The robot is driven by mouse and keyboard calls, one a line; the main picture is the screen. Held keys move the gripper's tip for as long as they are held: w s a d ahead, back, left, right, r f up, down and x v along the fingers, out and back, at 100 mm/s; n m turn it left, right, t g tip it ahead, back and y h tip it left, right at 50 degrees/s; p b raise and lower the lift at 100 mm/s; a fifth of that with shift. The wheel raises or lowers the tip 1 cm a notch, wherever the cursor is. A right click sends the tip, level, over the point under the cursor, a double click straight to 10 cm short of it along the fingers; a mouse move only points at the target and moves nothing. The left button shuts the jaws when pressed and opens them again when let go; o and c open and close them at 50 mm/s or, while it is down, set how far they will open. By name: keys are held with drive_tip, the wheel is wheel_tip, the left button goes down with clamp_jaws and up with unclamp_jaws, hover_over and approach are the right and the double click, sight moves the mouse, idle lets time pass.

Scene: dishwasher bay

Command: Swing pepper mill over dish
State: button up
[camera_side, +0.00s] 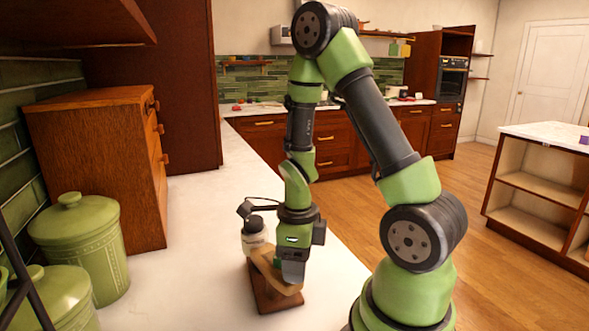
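My gripper (293,272) points down low over the white counter, at the right end of a brown wooden piece (268,292) with a flat base and a slanted upper part. Its fingertips overlap the wood, and I cannot tell whether they touch it or are open or shut. A pale jar-like item with a dark round top (254,234) stands upright just left of my gripper, behind the wood. It may be the pepper mill, but it is too small to be sure. I cannot make out a clear dish; the wooden piece may be part of its stand.
The white counter (200,265) is clear to the left of the wood. A green lidded canister (85,250) and a second green pot (60,295) stand at the left. A wooden drawer cabinet (95,150) stands behind them. The counter's right edge runs near my arm.

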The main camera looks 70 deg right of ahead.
drive_tip(key=w+d+n, duration=0.1)
drive_tip(key=d+n, duration=0.3)
drive_tip(key=n, duration=0.7)
wheel_tip(320, 180, up, 11)
drive_tip(key=s+a+r+n+t, duration=0.2)
drive_tip(key=a+r+n+t, duration=0.1)
drive_tip(key=a+r+n, duration=0.2)
drive_tip(key=s+a+r+n+t+y, duration=0.1)
drive_tip(key=s+a+r+n+t, duration=0.2)
drive_tip(key=a+n, duration=0.6)
wheel_tip(320, 180, up, 3)
drive_tip(key=n+t, duration=0.1)
drive_tip(key=n, duration=0.3)
drive_tip(key=shift+a+n+y, duration=0.25)
drive_tip(key=shift+n+y, duration=0.05)
drive_tip(key=shift+n, duration=0.1)
drive_tip(key=shift+f, duration=0.1)
